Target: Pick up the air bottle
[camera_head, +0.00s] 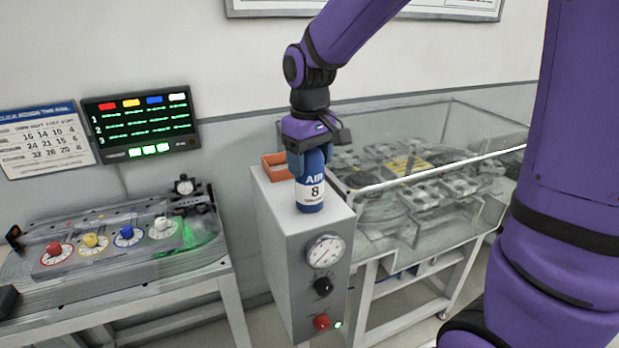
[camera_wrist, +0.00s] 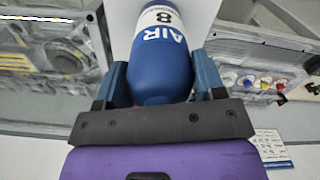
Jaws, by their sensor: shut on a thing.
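The air bottle (camera_head: 311,190) is a blue cylinder with a white label reading AIR and 8. It is upright at the top of the grey cabinet (camera_head: 290,235) in the head view. My gripper (camera_head: 308,158) comes from above and is shut on the bottle's upper part. In the wrist view the bottle (camera_wrist: 161,55) lies between the two blue fingers of my gripper (camera_wrist: 160,85). Its top is partly hidden by my gripper in the head view. I cannot tell whether its base touches the cabinet top.
An orange tray (camera_head: 273,168) sits behind the bottle on the cabinet. The cabinet front has a gauge (camera_head: 325,251) and knobs. A clear-walled case (camera_head: 440,140) stands close on the right. A table with coloured dials (camera_head: 95,241) is on the left.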

